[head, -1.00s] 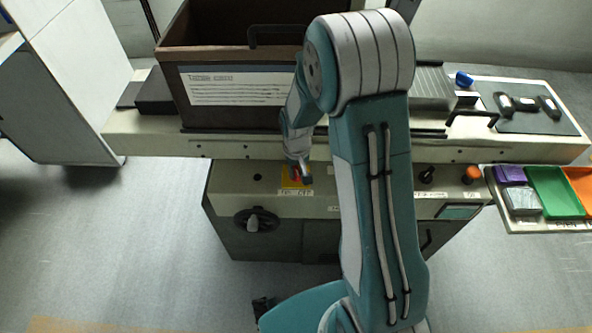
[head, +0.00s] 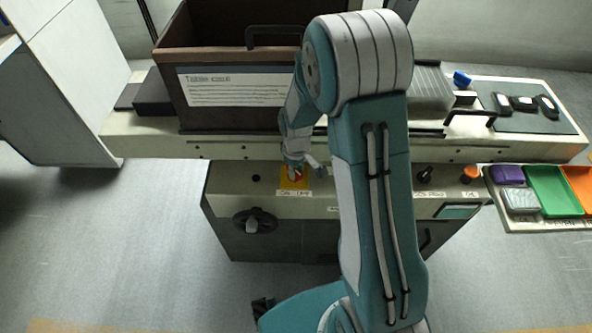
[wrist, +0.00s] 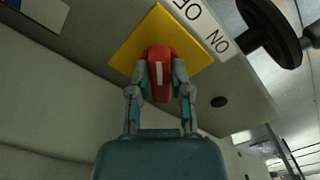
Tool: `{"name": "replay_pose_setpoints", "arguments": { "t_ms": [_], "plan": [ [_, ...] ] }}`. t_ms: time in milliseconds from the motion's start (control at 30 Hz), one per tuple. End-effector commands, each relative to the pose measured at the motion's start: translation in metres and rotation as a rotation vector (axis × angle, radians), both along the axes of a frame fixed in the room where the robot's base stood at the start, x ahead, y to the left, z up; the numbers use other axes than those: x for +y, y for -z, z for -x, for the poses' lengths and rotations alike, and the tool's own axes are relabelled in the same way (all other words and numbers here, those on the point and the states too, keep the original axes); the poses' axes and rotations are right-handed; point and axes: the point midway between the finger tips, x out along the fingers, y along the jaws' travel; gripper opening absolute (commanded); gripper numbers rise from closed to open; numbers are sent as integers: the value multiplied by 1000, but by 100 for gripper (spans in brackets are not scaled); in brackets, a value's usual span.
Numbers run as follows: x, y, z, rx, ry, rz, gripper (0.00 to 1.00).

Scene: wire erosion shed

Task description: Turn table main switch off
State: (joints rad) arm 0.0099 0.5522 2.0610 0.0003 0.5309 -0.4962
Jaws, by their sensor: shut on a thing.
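The main switch is a red rotary knob (wrist: 159,75) with a white mark, on a square yellow plate (wrist: 130,48). In the wrist view my gripper (wrist: 160,68) has one finger on each side of the knob and is shut on it. The knob stands diagonal to the plate's edges. A white label (wrist: 200,22) beside the plate reads ON and, partly cut off, OFF. In the head view the yellow plate (head: 285,183) is on the front panel, with a bit of the red knob (head: 295,174) showing below my gripper (head: 298,166).
A black handwheel (head: 255,221) sits lower left of the switch. A black knob (head: 424,176) and an orange button (head: 470,174) are farther right on the panel. A brown box (head: 230,112) stands on the bench above. Coloured trays (head: 552,190) are at right.

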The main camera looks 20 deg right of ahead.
Motion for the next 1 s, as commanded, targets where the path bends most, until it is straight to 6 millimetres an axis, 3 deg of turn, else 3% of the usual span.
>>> {"name": "replay_pose_setpoints", "arguments": {
  "t_ms": [267,300,333,367,767,1000],
  "plan": [
    [1,-2,-5,-16,-2,1,0],
    [1,-2,-5,-16,-2,1,43],
    [0,-2,-5,-16,-2,0,57],
    [1,-2,-5,-15,-2,0,60],
    [0,-4,-2,-7,0,0,60],
    [1,-44,-3,-12,-1,1,60]
  ]
}}
